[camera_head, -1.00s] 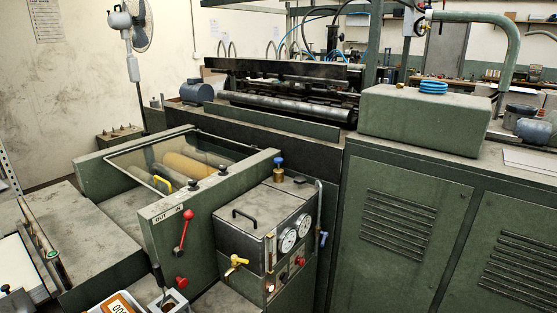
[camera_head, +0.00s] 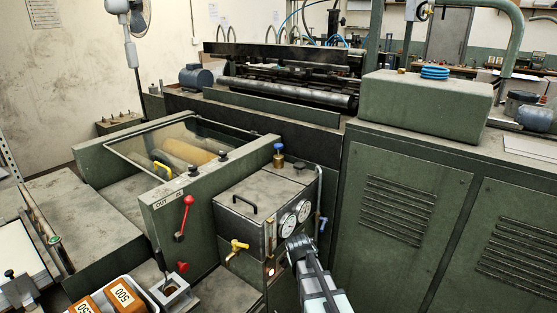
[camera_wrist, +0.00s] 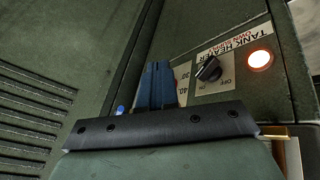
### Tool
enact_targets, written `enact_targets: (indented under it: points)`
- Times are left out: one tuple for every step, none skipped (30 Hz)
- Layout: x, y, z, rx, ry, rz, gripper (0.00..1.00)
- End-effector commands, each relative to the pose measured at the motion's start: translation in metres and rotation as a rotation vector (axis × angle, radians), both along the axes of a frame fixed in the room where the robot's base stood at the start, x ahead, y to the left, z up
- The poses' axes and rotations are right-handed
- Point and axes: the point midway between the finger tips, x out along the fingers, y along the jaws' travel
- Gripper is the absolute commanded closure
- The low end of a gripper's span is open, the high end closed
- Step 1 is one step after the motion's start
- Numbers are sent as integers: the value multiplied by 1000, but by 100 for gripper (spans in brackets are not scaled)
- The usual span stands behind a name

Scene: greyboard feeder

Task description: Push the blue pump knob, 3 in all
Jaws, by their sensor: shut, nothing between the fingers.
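The blue pump knob (camera_head: 278,147) stands upright on a brass fitting on top of the grey-green gauge box. It is not visible in the wrist view. My gripper (camera_head: 297,243) has its tip in front of the gauge box's right side, below the two dials, well below and apart from the knob. In the wrist view my gripper (camera_wrist: 158,66) shows as two dark blue fingers pressed together, with nothing between them. They point towards the panel with the tank heater label and partly cover a scale beside it.
A black heater switch (camera_wrist: 208,69) and a lit lamp (camera_wrist: 260,60) sit close to my fingers. The box carries a black handle (camera_head: 245,204), dials (camera_head: 288,225) and a yellow tap (camera_head: 237,248). A pipe (camera_head: 319,185) runs along its right edge. A red lever (camera_head: 184,218) stands left.

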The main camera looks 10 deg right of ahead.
Motion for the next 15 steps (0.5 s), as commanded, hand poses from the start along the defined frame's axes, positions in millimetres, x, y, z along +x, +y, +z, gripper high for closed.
enact_targets:
  points:
    - [10, 0, 15, -6, -28, 3, 100]
    - [15, 0, 24, -11, -43, 5, 100]
    - [21, -1, 35, -16, -63, 8, 100]
    - [26, -1, 44, -20, -80, 10, 100]
    - [31, -1, 52, -24, -95, 13, 100]
    - [36, -1, 64, -28, -116, 15, 100]
    - [41, -1, 72, -32, -131, 17, 100]
    - [45, -1, 80, -35, -144, 18, 100]
    - [50, -1, 92, -40, -163, 20, 100]
    - [53, -1, 100, -45, -177, 21, 100]
    - [57, -1, 107, -47, -189, 22, 100]
    - [62, -1, 118, -51, -206, 22, 100]
    - [65, -1, 124, -52, -216, 23, 100]
    - [68, -1, 132, -54, -228, 23, 100]
    - [73, -1, 141, -56, -242, 22, 100]
